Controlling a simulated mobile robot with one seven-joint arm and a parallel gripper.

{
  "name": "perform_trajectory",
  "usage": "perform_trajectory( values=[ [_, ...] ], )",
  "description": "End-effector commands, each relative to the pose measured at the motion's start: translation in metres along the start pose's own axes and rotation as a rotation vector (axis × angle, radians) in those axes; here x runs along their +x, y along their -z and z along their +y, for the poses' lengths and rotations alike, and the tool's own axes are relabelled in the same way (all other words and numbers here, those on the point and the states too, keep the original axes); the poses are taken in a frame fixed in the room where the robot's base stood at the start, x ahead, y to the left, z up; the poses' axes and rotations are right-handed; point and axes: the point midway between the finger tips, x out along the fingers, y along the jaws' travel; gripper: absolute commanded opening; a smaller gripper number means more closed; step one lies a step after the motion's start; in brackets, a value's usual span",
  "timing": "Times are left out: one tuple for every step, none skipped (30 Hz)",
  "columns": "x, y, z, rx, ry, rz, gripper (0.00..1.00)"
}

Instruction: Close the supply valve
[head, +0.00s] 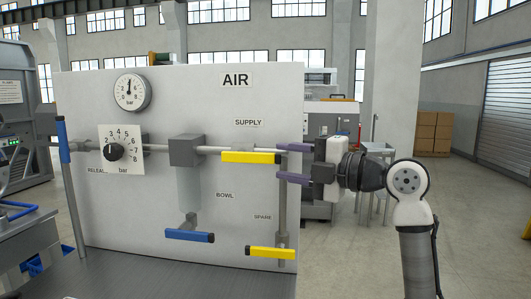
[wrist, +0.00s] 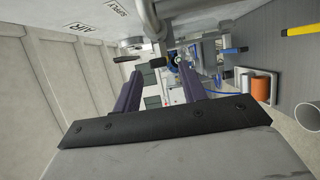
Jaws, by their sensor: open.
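The supply valve's yellow handle (head: 250,157) lies horizontal, along the pipe, under the SUPPLY label (head: 248,122) on the white panel (head: 235,100). My gripper (head: 281,163) is at the panel's right edge, just right of the handle's end. Its two purple fingers are apart, one above the other, with nothing seen held between them. In the wrist view my gripper (wrist: 161,70) is also open, its fingers pointing toward pipework. I cannot clearly make out the supply handle there.
A second yellow handle (head: 270,252) is at the SPARE label, low on the panel. Blue handles are at the bowl (head: 190,236) and the left edge (head: 62,140). A black regulator knob (head: 113,152) and a gauge (head: 132,91) are on the left. A grey bench (head: 180,278) is below.

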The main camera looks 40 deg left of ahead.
Motion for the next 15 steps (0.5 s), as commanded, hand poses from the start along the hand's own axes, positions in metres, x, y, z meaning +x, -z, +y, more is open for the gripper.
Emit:
perform_trajectory(
  values=[
    [0.011, 0.000, 0.003, 0.001, 0.000, 0.002, 0.42],
    [0.017, 0.000, 0.002, 0.001, 0.001, 0.002, 0.42],
    [0.024, 0.000, 0.002, 0.001, 0.001, 0.002, 0.42],
    [0.029, 0.000, 0.002, 0.001, 0.000, 0.001, 0.42],
    [0.033, 0.000, 0.002, 0.001, 0.000, 0.000, 0.42],
    [0.038, 0.000, 0.002, 0.001, 0.001, 0.001, 0.42],
    [0.042, 0.000, 0.002, 0.001, 0.000, 0.001, 0.42],
    [0.045, 0.000, 0.001, 0.001, -0.001, 0.001, 0.42],
    [0.048, 0.000, 0.001, 0.001, -0.001, 0.001, 0.42],
    [0.050, 0.000, 0.001, 0.001, -0.001, 0.000, 0.42],
    [0.052, 0.000, 0.001, 0.001, -0.001, 0.000, 0.42],
    [0.053, 0.000, 0.000, 0.001, 0.000, -0.001, 0.42],
    [0.054, 0.000, 0.000, 0.001, -0.001, -0.001, 0.42],
    [0.055, 0.000, 0.000, 0.000, -0.001, -0.001, 0.42],
    [0.055, 0.000, 0.000, 0.000, -0.001, -0.002, 0.42]
  ],
)
